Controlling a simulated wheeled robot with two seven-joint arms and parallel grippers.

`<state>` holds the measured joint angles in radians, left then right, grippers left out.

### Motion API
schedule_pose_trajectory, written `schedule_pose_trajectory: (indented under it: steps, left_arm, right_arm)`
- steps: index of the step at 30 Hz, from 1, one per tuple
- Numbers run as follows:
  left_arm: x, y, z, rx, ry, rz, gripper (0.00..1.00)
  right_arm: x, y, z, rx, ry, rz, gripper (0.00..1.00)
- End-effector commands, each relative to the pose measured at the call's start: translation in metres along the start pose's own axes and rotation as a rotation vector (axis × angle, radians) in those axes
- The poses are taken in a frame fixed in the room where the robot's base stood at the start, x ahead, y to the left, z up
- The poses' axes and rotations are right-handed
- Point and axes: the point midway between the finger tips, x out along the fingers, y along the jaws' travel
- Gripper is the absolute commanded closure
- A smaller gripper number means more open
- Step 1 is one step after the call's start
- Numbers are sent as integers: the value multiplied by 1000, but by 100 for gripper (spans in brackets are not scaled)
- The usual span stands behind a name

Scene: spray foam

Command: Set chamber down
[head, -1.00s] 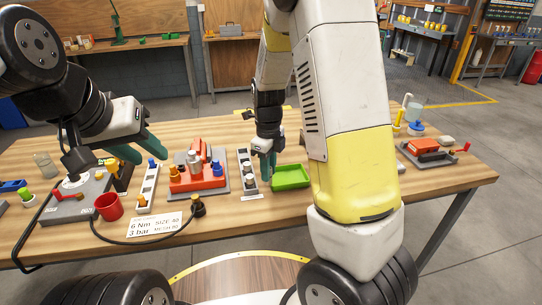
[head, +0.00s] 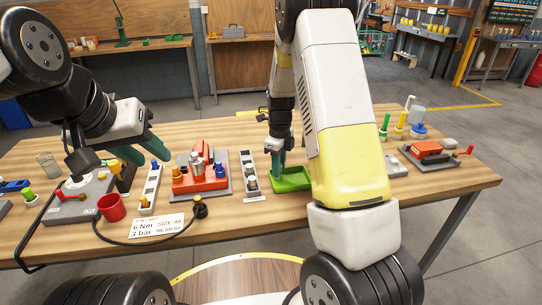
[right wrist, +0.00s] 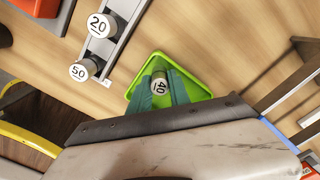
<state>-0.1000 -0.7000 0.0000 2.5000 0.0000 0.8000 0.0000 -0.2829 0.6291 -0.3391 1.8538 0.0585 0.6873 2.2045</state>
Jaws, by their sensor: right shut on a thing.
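A white-topped cylinder marked 40 (right wrist: 160,84), which I take as the chamber, sits between the green fingers of my right gripper (right wrist: 160,97). The gripper is shut on it. Both are over the bright green tray (right wrist: 199,88), within its outline; I cannot tell whether the chamber touches the tray floor. In the head view my right gripper (head: 277,170) points down at the left part of the green tray (head: 296,183), and the chamber is hidden there. My left gripper (head: 152,160) hangs above the left of the table, its green fingers apart and empty.
A pale rack (head: 250,176) holding cylinders, two marked 20 and 50, stands just left of the tray. A red fixture (head: 207,183) is farther left, with a red cup (head: 111,208) and a printed card (head: 157,227). Another red device (head: 430,149) stands at right.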

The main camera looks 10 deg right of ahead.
Motion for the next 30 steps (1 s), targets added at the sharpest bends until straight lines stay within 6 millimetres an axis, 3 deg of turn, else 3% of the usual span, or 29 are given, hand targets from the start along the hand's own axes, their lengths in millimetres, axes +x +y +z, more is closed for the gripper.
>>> schedule_pose_trajectory:
  steps: [4,5,8,17,30]
  left_arm:
    - [0,0,0,0,0,0,64]
    - [0,0,0,0,0,0,64]
    - [0,0,0,0,0,0,64]
    - [0,0,0,0,0,0,64]
    - [0,0,0,0,0,0,64]
  right_arm:
    - [3,0,0,0,0,0,100]
    - [3,0,0,-1,0,0,73]
    - [3,0,0,-1,0,0,55]
    - [-7,0,1,-1,-2,-1,55]
    - [-95,0,1,-2,-3,-2,55]
